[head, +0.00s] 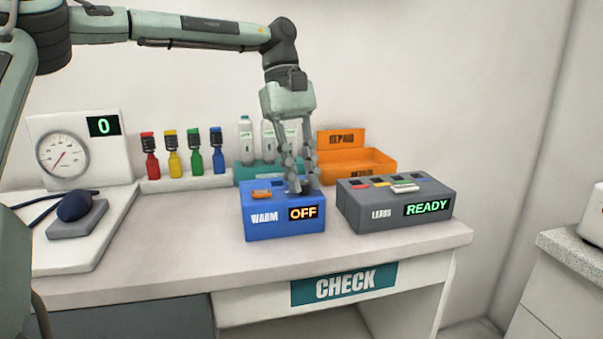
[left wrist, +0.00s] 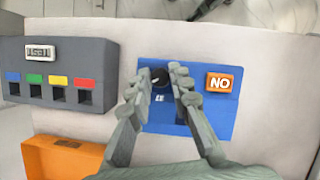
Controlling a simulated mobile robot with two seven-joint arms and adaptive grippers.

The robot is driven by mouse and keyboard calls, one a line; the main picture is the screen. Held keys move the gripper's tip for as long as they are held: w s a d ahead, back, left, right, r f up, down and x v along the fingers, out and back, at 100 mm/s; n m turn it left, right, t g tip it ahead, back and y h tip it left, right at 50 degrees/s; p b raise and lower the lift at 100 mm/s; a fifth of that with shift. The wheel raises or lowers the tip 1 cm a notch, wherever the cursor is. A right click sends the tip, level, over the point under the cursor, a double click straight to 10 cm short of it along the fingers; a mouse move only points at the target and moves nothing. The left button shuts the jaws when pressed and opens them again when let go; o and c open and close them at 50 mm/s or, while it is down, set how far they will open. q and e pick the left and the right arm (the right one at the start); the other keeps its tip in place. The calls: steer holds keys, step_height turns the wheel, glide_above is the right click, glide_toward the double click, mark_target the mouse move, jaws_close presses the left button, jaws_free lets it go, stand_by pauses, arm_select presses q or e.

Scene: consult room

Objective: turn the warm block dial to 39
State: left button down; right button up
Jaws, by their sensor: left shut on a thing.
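The blue warm block (head: 262,231) stands on the bench, and its display (head: 303,212) reads OFF. It also shows in the left wrist view (left wrist: 215,120). Its black dial (left wrist: 160,77) is on the top, partly hidden by the fingers. My left gripper (head: 299,188) points down onto the block's top and is shut on the dial. In the left wrist view the fingertips (left wrist: 166,72) are on either side of it. An orange tag (head: 262,194) lies on the block's top and reads NO in the left wrist view. My right gripper is not in view.
A grey block (head: 395,213) showing READY stands close on the right. Behind are an orange bin (head: 358,164) and a teal rack (head: 248,176) with white bottles. Several coloured bottles (head: 171,157) and a gauge panel (head: 82,150) are left. The bench front (head: 190,265) is clear.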

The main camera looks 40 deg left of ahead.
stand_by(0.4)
arm_select(q)
steer(key=c, duration=1.4)
jaws_free()
steer(key=v, duration=1.2)
steer(key=shift+w+d, duration=0.1)
